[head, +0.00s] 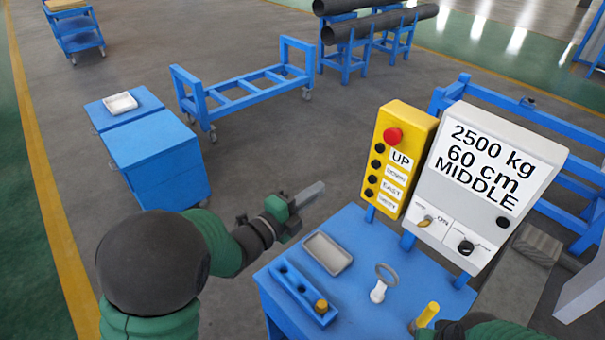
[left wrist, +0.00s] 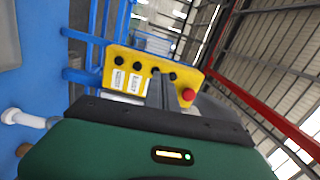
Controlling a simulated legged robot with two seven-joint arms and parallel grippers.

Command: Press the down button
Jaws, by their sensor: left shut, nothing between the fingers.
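The yellow control box (head: 405,150) stands upright at the table's back edge, with a red knob (head: 393,135) on top and a column of black buttons labelled UP, DOWN, EAST and a last blurred label. The down button (head: 377,164) is second from the top. My left gripper (head: 318,188) is shut and empty, left of the box and apart from it in the head view. In the left wrist view the fingers (left wrist: 160,88) overlap the box (left wrist: 108,68) near the down button, hiding the labels there. Only part of my right arm shows at bottom right; its gripper is not visible.
The blue table (head: 350,240) holds a grey tray (head: 327,253), a blue holder (head: 298,288) and a ring-headed tool (head: 380,280). A white panel (head: 490,180) reading "2500 kg 60 cm MIDDLE" stands right of the box. A blue cabinet (head: 158,160) stands left.

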